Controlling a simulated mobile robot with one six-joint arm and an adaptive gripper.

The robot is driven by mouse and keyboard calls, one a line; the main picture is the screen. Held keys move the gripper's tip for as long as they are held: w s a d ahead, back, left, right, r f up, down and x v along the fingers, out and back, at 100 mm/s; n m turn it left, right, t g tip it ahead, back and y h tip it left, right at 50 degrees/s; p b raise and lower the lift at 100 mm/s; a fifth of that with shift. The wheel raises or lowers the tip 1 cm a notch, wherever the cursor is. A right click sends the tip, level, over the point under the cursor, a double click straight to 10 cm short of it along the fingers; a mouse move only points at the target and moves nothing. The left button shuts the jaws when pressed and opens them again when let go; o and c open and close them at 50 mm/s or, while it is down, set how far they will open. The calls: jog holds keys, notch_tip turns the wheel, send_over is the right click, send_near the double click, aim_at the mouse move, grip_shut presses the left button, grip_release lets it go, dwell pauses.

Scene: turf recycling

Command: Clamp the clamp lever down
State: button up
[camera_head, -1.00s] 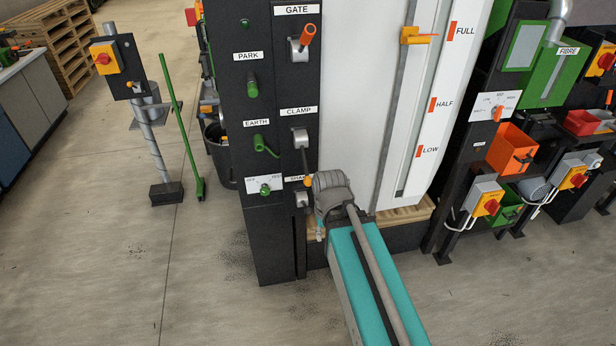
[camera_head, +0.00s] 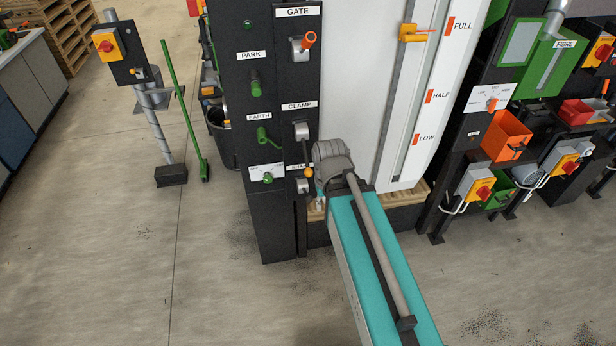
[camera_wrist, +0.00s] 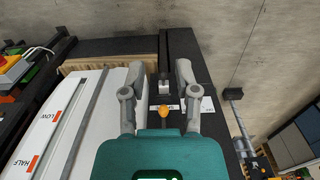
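The clamp lever (camera_head: 304,152) hangs down from its grey mount below the CLAMP label on the black panel. Its orange ball end (camera_head: 309,172) also shows in the wrist view (camera_wrist: 164,112), between the bases of my two fingers. My gripper (camera_wrist: 170,76) is open, its grey fingers apart on either side of the panel column. No contact between fingers and ball is visible.
The GATE lever (camera_head: 308,40) is above on the same panel (camera_head: 282,225). Green PARK (camera_head: 256,88) and EARTH (camera_head: 268,139) handles are to its left. A SHAKER control (camera_head: 302,186) sits just below the ball. The white gauge board (camera_head: 365,90) stands right.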

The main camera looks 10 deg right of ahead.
jog(key=shift+w+f, duration=0.1)
jog(key=shift+f, duration=0.05)
jog(key=c, duration=0.4)
jog(key=shift+w+f+b, duration=0.2)
jog(key=shift+f+b, duration=0.05)
jog(key=shift+b, duration=0.15)
grip_shut()
jog(key=w+d+f+m+t+y+b, duration=0.15)
jog(key=w+f+m+y+b, duration=0.5)
jog(key=w+f+b, duration=0.8)
jog(key=w+d+m+t+y+b, duration=0.2)
jog(key=w+d+t+y+b, duration=0.3)
jog(key=w+d+b, duration=0.5)
jog(key=w+y+b, duration=0.2)
jog(key=b, duration=0.3)
jog(key=shift+w+d+m+t+y, duration=0.15)
jog(key=shift+w+m+t+y, duration=0.2)
jog(key=shift+w, duration=0.05)
